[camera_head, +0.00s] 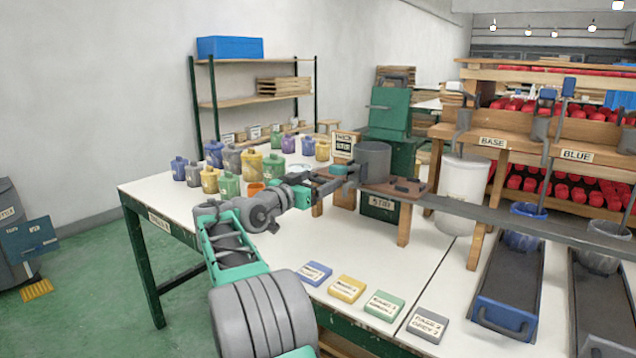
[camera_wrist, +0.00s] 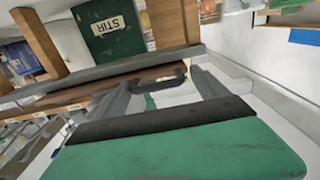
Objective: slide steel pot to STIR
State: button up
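The steel pot (camera_head: 373,162) is a grey, open-topped cylinder standing upright on a brown board at the left end of the long rail. It cannot be made out in the wrist view. The STIR label (camera_head: 382,204) is on a dark green box below the board; it also shows in the wrist view (camera_wrist: 108,26). My gripper (camera_head: 347,181) is just left of the pot, low beside the board. In the wrist view its fingers (camera_wrist: 163,92) are spread, with a dark handle (camera_wrist: 172,80) seen between or just beyond them. Contact cannot be told.
Several coloured jars (camera_head: 228,160) crowd the table behind my arm. Labelled blocks (camera_head: 347,289) lie along the front edge. The grey rail (camera_head: 500,217) runs right toward the BASE (camera_head: 492,142) and BLUE (camera_head: 577,156) stations. A white bucket (camera_head: 462,190) stands behind the rail.

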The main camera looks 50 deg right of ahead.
jog(key=a+p, duration=0.1)
jog(key=a, duration=0.6)
jog(key=shift+s+a, duration=0.35)
jog(key=shift+a, duration=0.05)
